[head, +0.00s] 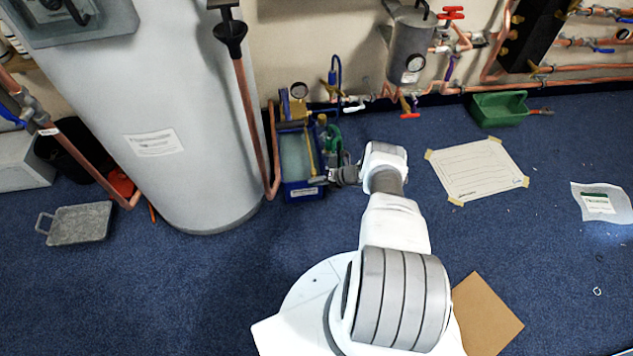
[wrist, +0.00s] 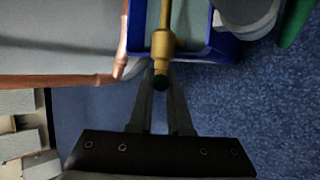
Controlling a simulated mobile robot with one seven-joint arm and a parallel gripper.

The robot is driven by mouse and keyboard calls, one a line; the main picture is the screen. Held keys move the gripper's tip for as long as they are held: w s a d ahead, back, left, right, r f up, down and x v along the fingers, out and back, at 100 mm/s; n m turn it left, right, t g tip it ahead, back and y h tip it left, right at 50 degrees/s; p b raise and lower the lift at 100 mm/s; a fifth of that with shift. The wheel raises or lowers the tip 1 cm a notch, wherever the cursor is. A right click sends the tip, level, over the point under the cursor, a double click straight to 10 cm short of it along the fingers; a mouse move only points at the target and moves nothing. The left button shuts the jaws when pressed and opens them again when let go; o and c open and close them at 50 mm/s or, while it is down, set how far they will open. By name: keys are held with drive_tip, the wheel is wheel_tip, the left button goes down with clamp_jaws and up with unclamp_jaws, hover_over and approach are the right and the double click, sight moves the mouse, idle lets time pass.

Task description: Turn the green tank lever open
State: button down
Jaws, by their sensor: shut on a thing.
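My gripper (head: 322,180) is at the front edge of a blue tank (head: 304,192) on the floor, which holds pale liquid or has a pale inside. The fingertips hide part of the lever. Its angle is hard to tell.
A large grey cylinder (head: 150,100) stands left of the blue tank, with a copper pipe (head: 249,120) between them. A green object (head: 332,134) stands close behind my gripper. A taped paper sheet (head: 476,170) lies right. Blue carpet in front is mostly clear.

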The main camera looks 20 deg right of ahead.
drive_tip(key=shift+r, duration=0.1)
drive_tip(key=h+p, duration=0.1)
drive_tip(key=g+h+p, duration=0.1)
drive_tip(key=h, duration=0.1)
drive_tip(key=n+h+p, duration=0.1)
drive_tip(key=shift+a+r+g, duration=0.25)
drive_tip(key=shift+g, duration=0.05)
drive_tip(key=shift+g+h+p, duration=0.3)
drive_tip(key=shift+h+p, duration=0.8)
drive_tip(key=shift+p, duration=0.05)
drive_tip(key=shift+w+f+n+h+p, duration=0.15)
drive_tip(key=shift+n+h+p, duration=0.25)
drive_tip(key=shift+h+p, duration=0.35)
drive_tip(key=c, duration=0.8)
unclamp_jaws()
drive_tip(key=shift+f, duration=0.1)
drive_tip(key=shift+c, duration=0.2)
